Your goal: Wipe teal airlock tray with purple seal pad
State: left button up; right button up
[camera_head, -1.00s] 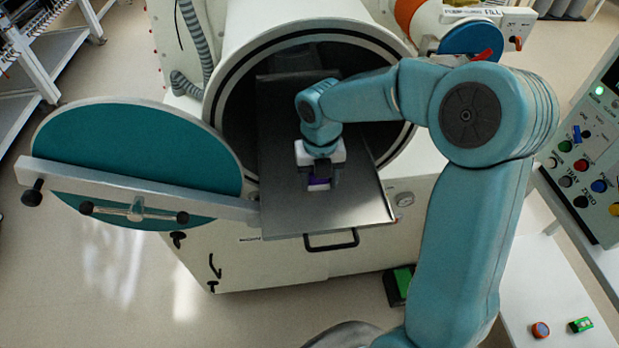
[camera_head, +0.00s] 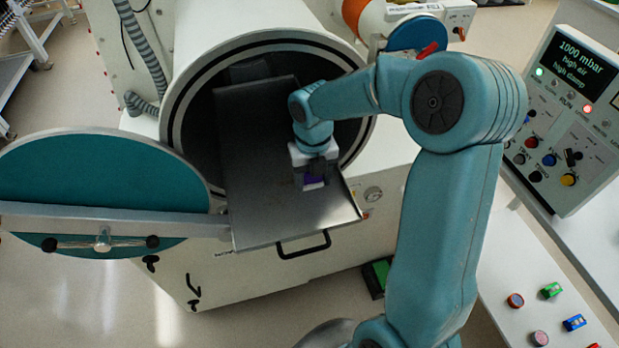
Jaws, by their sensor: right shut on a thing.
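The tray (camera_head: 255,195) is a bare grey metal sheet with raised edges. It sticks out of the round airlock mouth, and the teal door (camera_head: 95,175) stands open at the left. My right gripper (camera_head: 315,178) is over the tray's outer part, near its right edge. My right arm hides part of the airlock rim. My left gripper is out of view.
A black handle (camera_head: 303,245) sits below the tray's front edge. A control panel (camera_head: 567,115) with a lit screen stands at the right. Several small coloured items, including a green one (camera_head: 551,290), lie on a white surface at the lower right. A ribbed hose (camera_head: 137,50) hangs at the left.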

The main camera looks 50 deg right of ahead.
aim_at(279, 193)
jog(key=shift+w+d, duration=0.2)
jog(key=shift+w, duration=0.15)
jog(key=shift+w+a+p, duration=0.2)
jog(key=shift+w+a, duration=0.35)
jog(key=shift+a, duration=0.25)
jog(key=shift+w+a+p, duration=0.15)
jog(key=shift+w+a, duration=0.35)
jog(key=shift+a, duration=0.3)
jog(key=shift+w+a+f, duration=0.1)
jog(key=shift+w+a, duration=0.2)
jog(key=shift+a, duration=0.3)
jog(key=shift+w+a, duration=0.35)
jog(key=shift+a, duration=0.25)
jog(key=shift+w+a+f, duration=0.1)
jog(key=shift+w+a, duration=0.2)
jog(key=shift+a, duration=0.3)
